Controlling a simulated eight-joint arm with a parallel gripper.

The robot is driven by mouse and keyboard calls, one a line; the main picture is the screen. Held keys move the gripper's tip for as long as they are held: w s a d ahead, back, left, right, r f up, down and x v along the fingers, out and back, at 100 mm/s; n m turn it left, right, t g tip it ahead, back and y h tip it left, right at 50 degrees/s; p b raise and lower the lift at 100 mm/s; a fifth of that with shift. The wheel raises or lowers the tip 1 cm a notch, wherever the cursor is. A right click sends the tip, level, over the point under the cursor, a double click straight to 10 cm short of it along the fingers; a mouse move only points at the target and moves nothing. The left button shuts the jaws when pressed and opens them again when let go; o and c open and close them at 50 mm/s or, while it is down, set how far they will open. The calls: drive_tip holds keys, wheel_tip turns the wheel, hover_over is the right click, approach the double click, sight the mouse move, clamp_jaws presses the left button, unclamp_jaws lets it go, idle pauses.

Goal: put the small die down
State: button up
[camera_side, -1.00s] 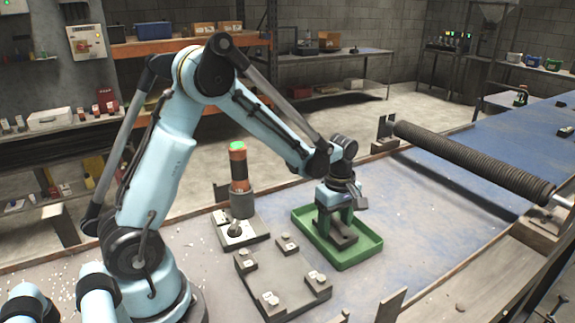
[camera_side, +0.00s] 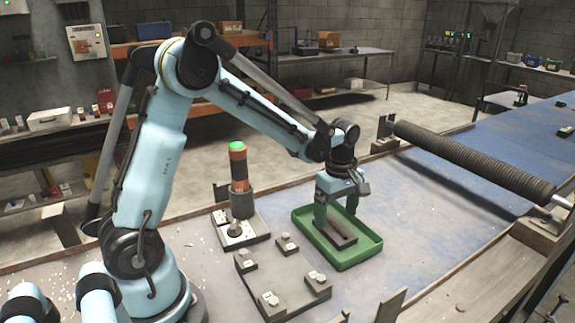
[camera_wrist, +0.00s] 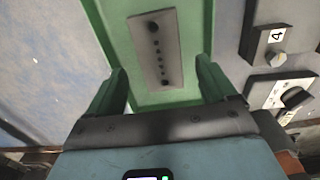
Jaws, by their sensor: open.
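The small die is a dark grey rectangular block (camera_side: 343,238) lying flat in a green tray (camera_side: 362,257). In the wrist view the die (camera_wrist: 155,45) shows a row of small holes along its top face, and the green tray (camera_wrist: 197,18) lies around it. My gripper (camera_side: 337,217) is above the tray with its fingers spread. The die appears clear of both fingers.
A dark fixture plate with several corner blocks (camera_side: 283,278) sits left of the tray. Behind it stands an orange and black cylinder with a green top (camera_side: 238,165) on a base. A long ribbed mesh tube (camera_side: 470,160) is at the right. Blue bench surface is free beyond the tray.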

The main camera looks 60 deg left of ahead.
sight(335, 228)
wheel_tip(335, 228, up, 8)
drive_tip(key=s+d+m+t, duration=0.2)
drive_tip(key=s+m, duration=0.4)
drive_tip(key=m, duration=0.3)
drive_tip(key=s+d+r+m+t, duration=0.1)
drive_tip(key=s+d+m+t, duration=0.2)
drive_tip(key=m, duration=0.6)
drive_tip(key=shift+s+r+t, duration=0.3)
drive_tip(key=shift+s+t, duration=0.8)
drive_tip(key=shift+s, duration=0.45)
